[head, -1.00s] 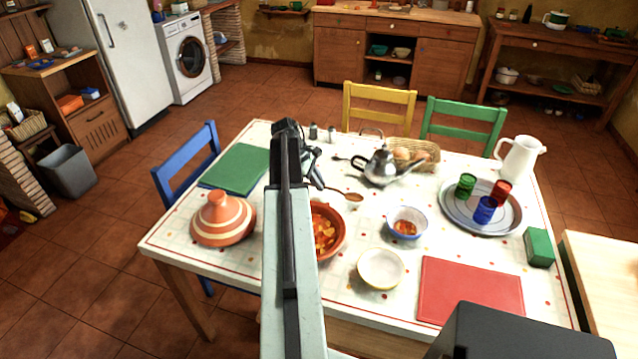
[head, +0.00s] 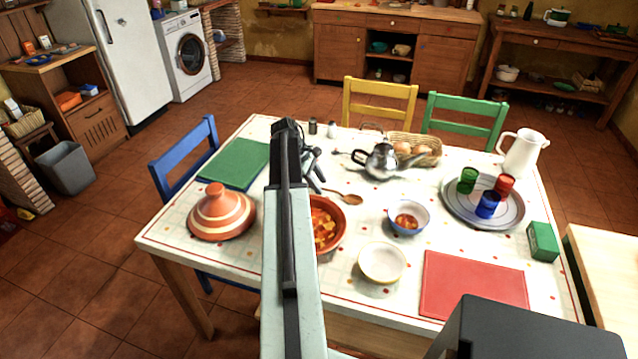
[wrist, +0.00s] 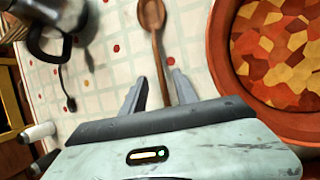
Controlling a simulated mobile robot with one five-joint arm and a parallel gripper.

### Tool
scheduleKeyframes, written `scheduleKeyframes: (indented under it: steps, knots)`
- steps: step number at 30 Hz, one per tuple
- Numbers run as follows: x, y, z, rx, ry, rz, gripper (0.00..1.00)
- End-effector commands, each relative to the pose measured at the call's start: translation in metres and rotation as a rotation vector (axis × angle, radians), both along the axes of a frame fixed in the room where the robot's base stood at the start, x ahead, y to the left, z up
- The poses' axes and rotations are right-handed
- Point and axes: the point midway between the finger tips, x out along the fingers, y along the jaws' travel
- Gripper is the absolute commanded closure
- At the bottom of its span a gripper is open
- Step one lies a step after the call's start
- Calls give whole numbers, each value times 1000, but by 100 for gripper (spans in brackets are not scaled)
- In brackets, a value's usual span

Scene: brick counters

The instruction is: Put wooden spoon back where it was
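The wooden spoon (head: 347,198) appears to lie on the patterned white tabletop, beside the orange stew dish (head: 327,225). In the wrist view the spoon (wrist: 152,15) has its bowl at the top edge and its handle running down between my fingers. My gripper (wrist: 160,76) is open, with a finger apart on each side of the handle; it also shows in the head view (head: 316,176), partly hidden by my arm. The stew dish (wrist: 219,48) is close at the right in the wrist view.
A metal teapot (head: 380,162) and a bread basket (head: 428,150) stand behind the spoon. A blue-rimmed bowl (head: 409,217) and a white bowl (head: 382,263) are to its right. A green mat (head: 235,164) and a tagine (head: 221,214) are at the left.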

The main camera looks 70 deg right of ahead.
Motion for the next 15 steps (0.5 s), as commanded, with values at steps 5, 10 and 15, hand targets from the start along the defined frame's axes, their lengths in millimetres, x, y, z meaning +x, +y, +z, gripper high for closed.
scheduleKeyframes:
  steps: [5,10,15]
  knots:
    - [3,2,10,0,0,1,64]
    - [12,7,37,-1,0,1,64]
    - [24,13,66,0,0,1,64]
